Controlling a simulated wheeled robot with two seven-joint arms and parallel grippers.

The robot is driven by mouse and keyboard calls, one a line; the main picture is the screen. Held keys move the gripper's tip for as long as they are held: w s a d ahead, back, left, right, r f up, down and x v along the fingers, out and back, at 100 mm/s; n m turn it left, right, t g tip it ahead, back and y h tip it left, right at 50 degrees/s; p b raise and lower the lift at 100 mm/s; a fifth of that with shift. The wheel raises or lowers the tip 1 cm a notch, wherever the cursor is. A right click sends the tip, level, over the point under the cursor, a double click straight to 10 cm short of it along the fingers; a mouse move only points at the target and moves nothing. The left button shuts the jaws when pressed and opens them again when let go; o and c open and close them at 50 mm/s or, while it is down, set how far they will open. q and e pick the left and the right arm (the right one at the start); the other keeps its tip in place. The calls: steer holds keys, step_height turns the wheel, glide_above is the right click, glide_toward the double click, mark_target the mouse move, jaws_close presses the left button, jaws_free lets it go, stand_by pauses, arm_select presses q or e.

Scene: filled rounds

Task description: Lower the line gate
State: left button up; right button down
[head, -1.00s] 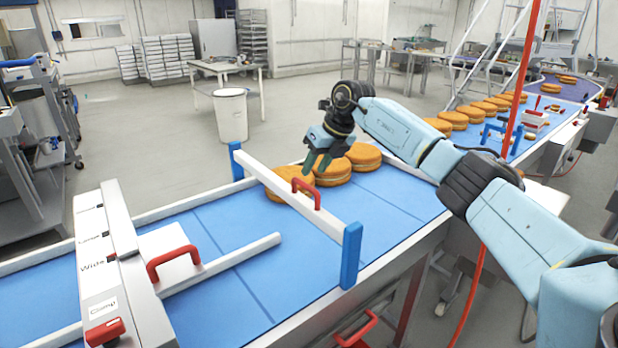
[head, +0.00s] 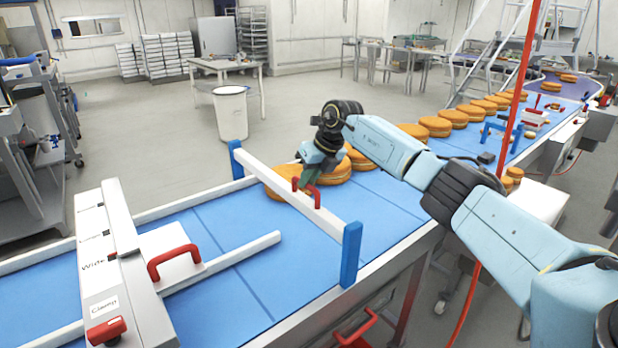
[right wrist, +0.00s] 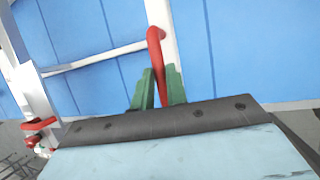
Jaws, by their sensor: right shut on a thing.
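The line gate is a white bar (head: 324,220) with blue end posts (head: 351,254). It spans the blue conveyor, raised above the belt. Its red handle (head: 297,187) stands on the bar. My right gripper (head: 308,179) is at this handle. In the right wrist view the green fingers of my right gripper (right wrist: 159,90) are shut on the red handle (right wrist: 156,50), one on each side. The white bar (right wrist: 160,14) shows behind it. My left gripper is not in view.
Several filled rounds (head: 283,186) sit on the belt just behind the gate. The belt in front of it is clear apart from a white guide rail (head: 225,262). A clamp and width unit (head: 112,265) with red handles stands at the left.

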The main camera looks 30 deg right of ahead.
mark_target(310, 214)
step_height(310, 214, down, 12)
steer(key=b, duration=0.5)
steer(key=shift+r, duration=0.15)
steer(key=shift+s, duration=0.1)
steer(key=c, duration=1.4)
jaws_free()
